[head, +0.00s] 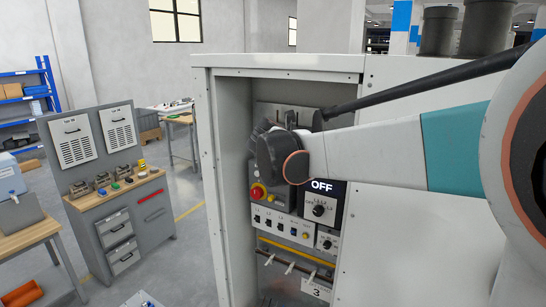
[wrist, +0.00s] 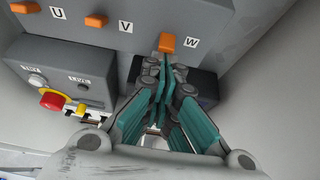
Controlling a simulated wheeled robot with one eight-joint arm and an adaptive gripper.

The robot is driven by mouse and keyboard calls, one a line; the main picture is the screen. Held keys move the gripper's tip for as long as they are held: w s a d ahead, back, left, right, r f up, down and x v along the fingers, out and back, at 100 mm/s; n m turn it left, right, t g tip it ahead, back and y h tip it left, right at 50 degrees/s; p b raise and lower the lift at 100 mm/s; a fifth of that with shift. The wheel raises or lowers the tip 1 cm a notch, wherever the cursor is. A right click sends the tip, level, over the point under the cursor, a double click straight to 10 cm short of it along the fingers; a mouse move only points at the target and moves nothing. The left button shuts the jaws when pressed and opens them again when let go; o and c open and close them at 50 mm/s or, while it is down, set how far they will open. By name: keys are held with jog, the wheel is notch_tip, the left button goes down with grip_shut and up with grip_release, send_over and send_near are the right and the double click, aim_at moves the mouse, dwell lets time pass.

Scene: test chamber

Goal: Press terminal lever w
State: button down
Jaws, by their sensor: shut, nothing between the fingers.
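Terminal lever W is an orange block (wrist: 167,42) on a grey panel in the wrist view, left of its "W" label. My gripper (wrist: 164,66) is shut and empty. Its fingertips are at the lower edge of lever W in the picture; I cannot tell whether they touch it. Orange lever V (wrist: 96,20) and orange lever U (wrist: 26,7) sit in a row to the left, each with a label. In the head view my wrist and arm reach into the open cabinet (head: 205,160) and hide the levers.
A red emergency button on a yellow base (wrist: 52,99) is lower left of my gripper; it also shows in the head view (head: 258,192). An OFF selector panel (head: 319,205) is below my wrist. Cabinet side walls stand close on both sides. A workbench (head: 115,190) stands outside left.

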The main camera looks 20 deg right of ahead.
jog(key=shift+r+y, duration=0.2)
jog(key=shift+y, duration=0.1)
jog(key=shift+r, duration=0.15)
dwell(0.5)
jog(key=shift+w+r+p, duration=0.1)
jog(key=shift+r+p, duration=0.5)
jog(key=shift+r, duration=0.25)
